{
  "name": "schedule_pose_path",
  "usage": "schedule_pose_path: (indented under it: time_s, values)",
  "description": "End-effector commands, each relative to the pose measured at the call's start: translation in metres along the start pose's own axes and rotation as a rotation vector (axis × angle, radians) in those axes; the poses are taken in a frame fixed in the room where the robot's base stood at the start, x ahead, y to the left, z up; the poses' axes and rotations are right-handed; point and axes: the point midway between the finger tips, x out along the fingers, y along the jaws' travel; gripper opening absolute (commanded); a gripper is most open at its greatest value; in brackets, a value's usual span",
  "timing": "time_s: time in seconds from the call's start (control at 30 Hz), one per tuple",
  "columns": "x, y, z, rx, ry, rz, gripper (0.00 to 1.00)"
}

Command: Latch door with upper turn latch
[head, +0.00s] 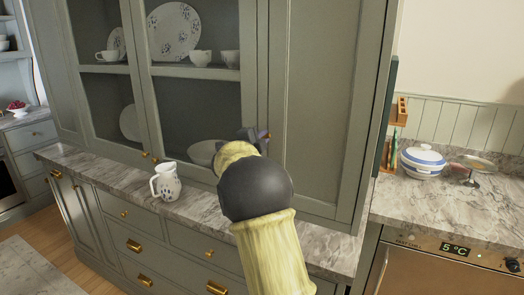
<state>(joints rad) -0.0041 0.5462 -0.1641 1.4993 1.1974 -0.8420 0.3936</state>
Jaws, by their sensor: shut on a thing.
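The grey-green hutch has a solid right door (316,75) that looks flush with its frame. My gripper (259,135) is at this door's left edge, beside the glazed section. It looks shut on a small piece at the edge, which I take to be the upper turn latch. A small brass-coloured bit (268,136) shows by the fingertips. My arm and gripper cover most of this spot, so the latch's turn angle cannot be seen.
A patterned white jug (167,182) stands on the marble ledge (110,176) left of my arm. Dishes stand behind the glazed doors (140,85). Brass knobs (150,157) sit low on them. A lidded blue-white dish (422,161) is on the right counter.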

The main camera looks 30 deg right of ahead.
Motion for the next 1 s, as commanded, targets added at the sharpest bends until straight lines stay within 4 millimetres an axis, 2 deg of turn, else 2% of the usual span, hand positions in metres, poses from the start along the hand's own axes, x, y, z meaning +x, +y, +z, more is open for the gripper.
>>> schedule_pose_path:
  time_s: [0.03, 0.4, 0.93, 0.97, 1.0]
  values:
    - [0.0002, 0.0073, 0.0012, 0.041, 0.0, 0.001, 0.0]
    - [0.0003, 0.007, 0.0007, 0.24, 0.001, 0.002, 0.0]
    - [0.0003, 0.0062, 0.0007, 0.272, 0.001, 0.004, 0.0]
    - [0.0003, 0.0062, 0.0007, 0.272, 0.001, 0.004, 0.18]
    - [0.0003, 0.0062, 0.0007, 0.272, 0.001, 0.004, 0.26]
